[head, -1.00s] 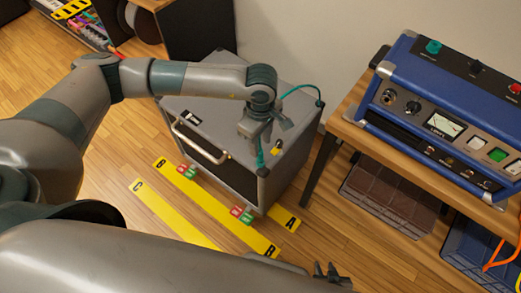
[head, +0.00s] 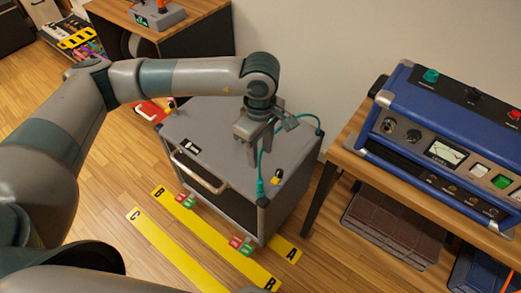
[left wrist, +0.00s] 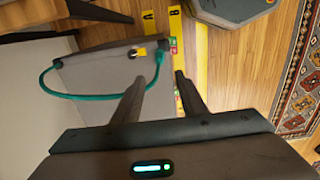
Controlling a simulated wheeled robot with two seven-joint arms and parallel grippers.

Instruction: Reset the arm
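My left gripper (head: 263,158) is open and empty above the top of the grey cabinet (head: 205,125). A teal cable (head: 300,118) runs from the cabinet's back right corner behind the gripper to a teal plug (head: 261,187) at the front right corner. The cable also loops across the cabinet top in the left wrist view (left wrist: 48,85). My right gripper is not in view.
A wooden table (head: 345,135) with a blue amplifier (head: 440,140) stands at the right. Yellow floor strips (head: 170,245) lie before the cabinet. A dark desk (head: 185,40) stands behind at the left. A patterned rug (left wrist: 300,80) shows in the left wrist view.

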